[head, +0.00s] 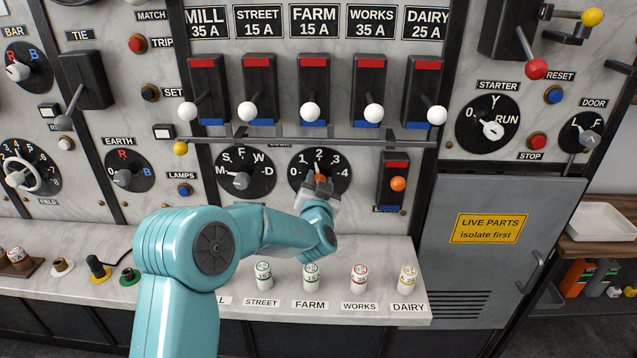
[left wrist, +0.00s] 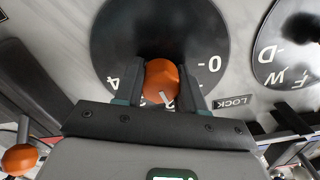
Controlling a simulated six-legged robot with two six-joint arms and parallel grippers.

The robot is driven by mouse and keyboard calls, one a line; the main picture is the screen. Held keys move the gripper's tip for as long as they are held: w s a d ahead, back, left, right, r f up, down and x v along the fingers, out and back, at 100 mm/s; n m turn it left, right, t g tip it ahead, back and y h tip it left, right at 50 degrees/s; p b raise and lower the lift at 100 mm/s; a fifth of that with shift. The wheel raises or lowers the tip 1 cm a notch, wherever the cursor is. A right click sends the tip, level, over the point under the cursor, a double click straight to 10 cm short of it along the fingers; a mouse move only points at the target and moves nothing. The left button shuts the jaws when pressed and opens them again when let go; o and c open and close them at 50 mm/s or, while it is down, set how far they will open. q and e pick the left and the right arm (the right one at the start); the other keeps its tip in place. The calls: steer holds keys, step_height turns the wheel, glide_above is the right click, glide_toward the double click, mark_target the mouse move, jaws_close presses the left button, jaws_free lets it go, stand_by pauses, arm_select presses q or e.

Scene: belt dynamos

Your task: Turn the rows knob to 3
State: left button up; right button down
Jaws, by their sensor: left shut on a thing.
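The knob on the black dial (head: 343,188) marked 0 to 4 is orange (head: 317,176); I take it as the rows knob, though no rows label shows. My left gripper (head: 320,187) reaches it from below and is shut on it. In the left wrist view the fingers of the left gripper (left wrist: 161,85) stand on both sides of the orange knob (left wrist: 161,77). Its white mark points toward the 2, whose figure is partly hidden by the gripper. My right gripper is not in view.
A dial (head: 262,185) lettered S, F, W, D, M sits to the left. An orange-tipped lever (head: 398,184) stands close on the right. A rail (head: 300,139) and white-knobbed levers run above. Several labelled fuses stand on the shelf (head: 385,308) below.

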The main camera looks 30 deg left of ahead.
arm_select(q)
steer(key=m, duration=0.2)
steer(key=r+m+p, duration=0.1)
steer(key=m, duration=0.2)
steer(key=shift+w+d, duration=0.1)
steer(key=shift+f+m+p, duration=0.15)
steer(key=shift+m+p, duration=0.45)
steer(key=shift+m, duration=1.9)
steer(key=shift+d, duration=0.1)
steer(key=o, duration=1)
steer(key=shift+f, duration=0.1)
steer(key=shift+o, duration=0.2)
steer(key=shift+d, duration=0.15)
steer(key=shift+f, duration=0.2)
steer(key=b+v, duration=0.3)
steer(key=v, duration=1.3)
steer(key=shift+b, duration=0.3)
steer(key=shift+s, duration=0.25)
